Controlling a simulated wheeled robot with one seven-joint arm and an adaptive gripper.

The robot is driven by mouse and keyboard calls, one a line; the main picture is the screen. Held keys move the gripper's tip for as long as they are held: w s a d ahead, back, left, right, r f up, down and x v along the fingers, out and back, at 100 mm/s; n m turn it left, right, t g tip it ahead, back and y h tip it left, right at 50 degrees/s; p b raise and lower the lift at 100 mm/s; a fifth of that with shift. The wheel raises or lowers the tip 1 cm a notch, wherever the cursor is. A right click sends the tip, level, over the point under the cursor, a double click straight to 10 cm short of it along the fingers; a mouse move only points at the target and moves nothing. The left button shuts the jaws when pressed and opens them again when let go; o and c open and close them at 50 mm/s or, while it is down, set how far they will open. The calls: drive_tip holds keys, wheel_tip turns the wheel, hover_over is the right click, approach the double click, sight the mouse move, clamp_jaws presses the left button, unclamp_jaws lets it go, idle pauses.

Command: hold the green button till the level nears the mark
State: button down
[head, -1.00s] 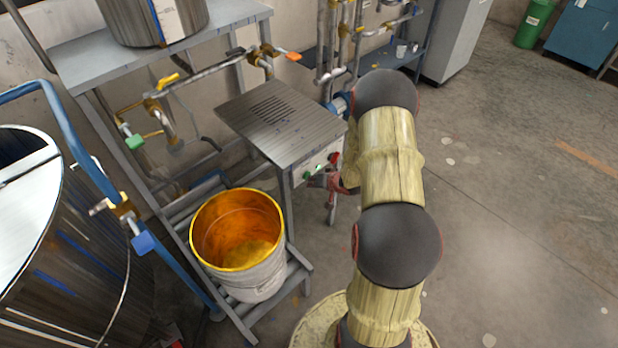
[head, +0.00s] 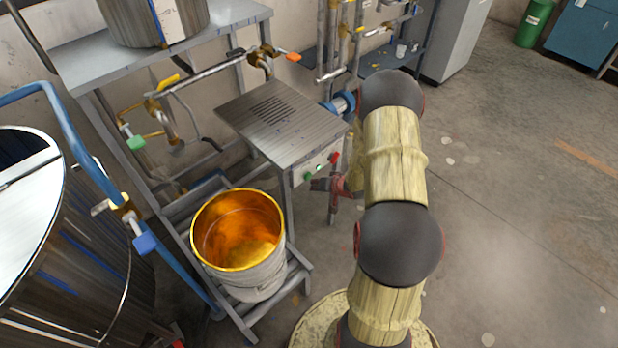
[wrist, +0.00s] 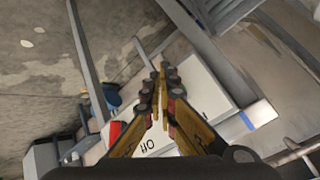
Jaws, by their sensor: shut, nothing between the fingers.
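The green button (head: 308,176) is on the front of the metal control box (head: 275,118), near a red button (head: 335,157). Contact with the green button cannot be made out. In the wrist view my closed fingertips (wrist: 160,78) lie over the pale panel, with an "OFF" label beside them; the green button is not visible there. The bucket (head: 262,275) below holds amber-orange liquid (head: 238,238), below its rim. I cannot make out a level mark inside it.
A steel drum (head: 75,250) with a blue pipe stands at left. A steel tank (head: 130,20) with a striped strip sits on the upper shelf (head: 85,65). Pipes and valves run behind the box. The floor (head: 520,220) at right is clear.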

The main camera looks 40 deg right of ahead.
drive_tip(key=s+p, duration=0.1)
drive_tip(key=s, duration=0.4)
drive_tip(key=shift+d+p, duration=0.2)
drive_tip(key=shift+p, duration=0.15)
idle(0.4)
